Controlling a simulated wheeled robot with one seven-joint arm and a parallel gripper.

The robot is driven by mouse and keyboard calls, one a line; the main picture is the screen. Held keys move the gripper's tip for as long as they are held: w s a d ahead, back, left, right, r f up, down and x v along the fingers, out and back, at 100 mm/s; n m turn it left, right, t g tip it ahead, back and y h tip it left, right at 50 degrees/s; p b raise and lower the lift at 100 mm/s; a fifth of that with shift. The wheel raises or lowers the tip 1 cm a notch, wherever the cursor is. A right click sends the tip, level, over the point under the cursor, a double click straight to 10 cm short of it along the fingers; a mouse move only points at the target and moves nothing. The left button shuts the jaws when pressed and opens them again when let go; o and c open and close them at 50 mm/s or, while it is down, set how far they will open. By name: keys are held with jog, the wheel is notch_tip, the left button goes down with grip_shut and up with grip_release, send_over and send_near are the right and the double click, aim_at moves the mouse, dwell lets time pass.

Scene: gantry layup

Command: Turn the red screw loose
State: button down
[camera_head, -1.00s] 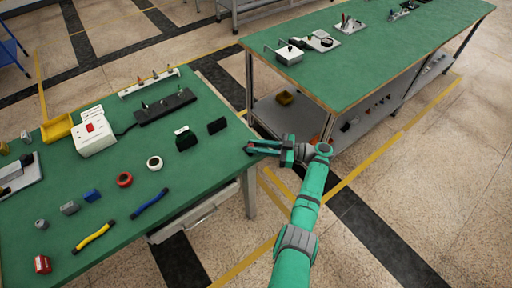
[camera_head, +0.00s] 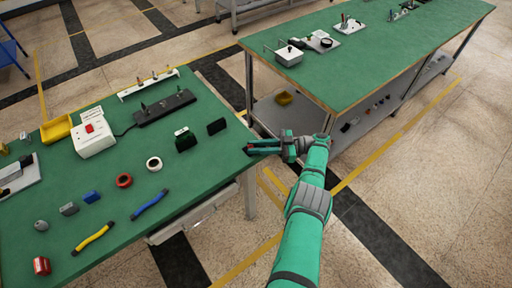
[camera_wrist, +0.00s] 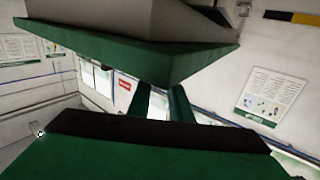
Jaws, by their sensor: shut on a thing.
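My gripper (camera_head: 262,147) is at the right edge of the near green table (camera_head: 215,160), pointing left, with its fingertips close to the table edge. A small reddish part, which seems to be the red screw (camera_head: 266,141), shows at the fingers, and the gripper is shut on it. The screw is mostly hidden, and its thread and seat cannot be made out. In the wrist view, dark green blocks fill the top and bottom, and the held thing is not clear there.
A second green bench (camera_head: 380,50) stands behind my gripper. Open floor lies at the right.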

jog(key=shift+a+r, duration=0.1)
jog(key=shift+r, duration=0.2)
jog(key=c, duration=1.9)
grip_release()
jog(key=shift+o, duration=1.4)
